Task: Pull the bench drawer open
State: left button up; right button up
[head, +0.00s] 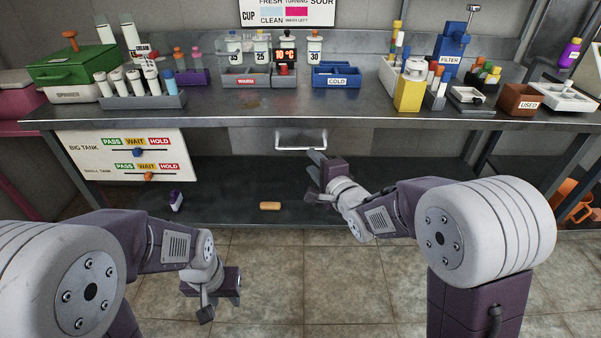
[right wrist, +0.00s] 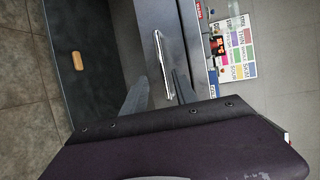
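The bench drawer (head: 258,140) is a grey front under the middle of the bench top and looks shut. Its silver bar handle (head: 301,146) lies level across it. My right gripper (head: 311,176) is open, just below and right of the handle, with its upper finger near the handle's lower edge. In the right wrist view the handle (right wrist: 163,66) lies ahead, between the lines of the two spread fingers (right wrist: 158,92). I cannot tell whether they touch it. My left gripper (head: 220,306) hangs low over the floor, empty and apparently open, far from the drawer.
The bench top (head: 250,108) carries racks, bottles and bins above the drawer. A slider panel (head: 128,155) hangs left of it. A lower shelf (head: 235,180) holds an orange block (head: 270,206) and a small purple item (head: 176,201). The tiled floor in front is clear.

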aim_at(302, 150)
jog(key=b+x, duration=0.2)
jog(key=x, duration=0.7)
jog(key=shift+w+r, duration=0.1)
jog(key=shift+r, duration=0.05)
grip_shut()
dwell(1.1)
